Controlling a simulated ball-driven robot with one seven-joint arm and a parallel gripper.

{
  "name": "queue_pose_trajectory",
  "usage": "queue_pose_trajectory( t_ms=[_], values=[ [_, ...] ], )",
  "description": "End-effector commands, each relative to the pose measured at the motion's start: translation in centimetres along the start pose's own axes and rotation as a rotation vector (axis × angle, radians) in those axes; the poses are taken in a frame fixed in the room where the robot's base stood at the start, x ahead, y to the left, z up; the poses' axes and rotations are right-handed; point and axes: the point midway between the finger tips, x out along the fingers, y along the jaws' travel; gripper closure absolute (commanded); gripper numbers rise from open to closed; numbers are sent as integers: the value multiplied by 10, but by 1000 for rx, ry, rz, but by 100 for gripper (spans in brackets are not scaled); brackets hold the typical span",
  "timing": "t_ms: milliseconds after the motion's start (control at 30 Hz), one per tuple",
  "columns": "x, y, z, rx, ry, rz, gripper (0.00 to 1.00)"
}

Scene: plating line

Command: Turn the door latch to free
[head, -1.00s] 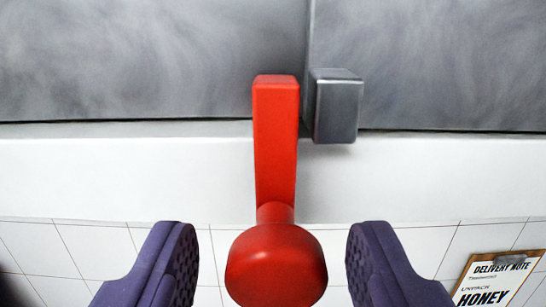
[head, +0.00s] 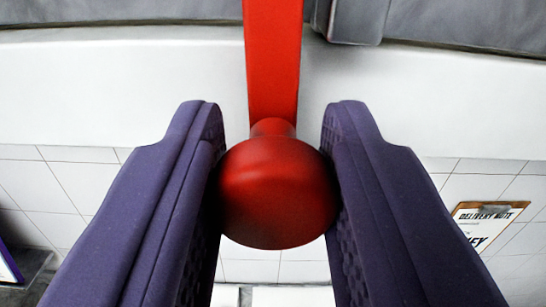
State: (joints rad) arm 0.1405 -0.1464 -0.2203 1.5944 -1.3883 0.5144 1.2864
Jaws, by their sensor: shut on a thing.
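The red door latch has a straight bar (head: 272,60) running up the picture and a round red knob (head: 277,195) at its near end. My gripper (head: 275,175) has its two purple fingers on either side of the knob, shut on it. The bar's far end is cut off by the top of the picture. A grey metal block (head: 357,20) sits on the grey door face (head: 120,10), just right of the bar and apart from it.
A white ledge (head: 120,90) runs across behind the knob, with white wall tiles (head: 60,185) below it. A clipboard marked "Delivery note" (head: 487,222) hangs at the right. A dark surface shows at the lower left.

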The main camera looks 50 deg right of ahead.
Motion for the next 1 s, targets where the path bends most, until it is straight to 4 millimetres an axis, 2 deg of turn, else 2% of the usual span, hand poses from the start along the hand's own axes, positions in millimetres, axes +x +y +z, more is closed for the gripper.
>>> queue_pose_trajectory(
  t_ms=[267, 1000],
  values=[
    [0, 0, 2, -166, 2, 0, 97],
    [0, -2, 1, -864, 1, 1, 97]
  ],
)
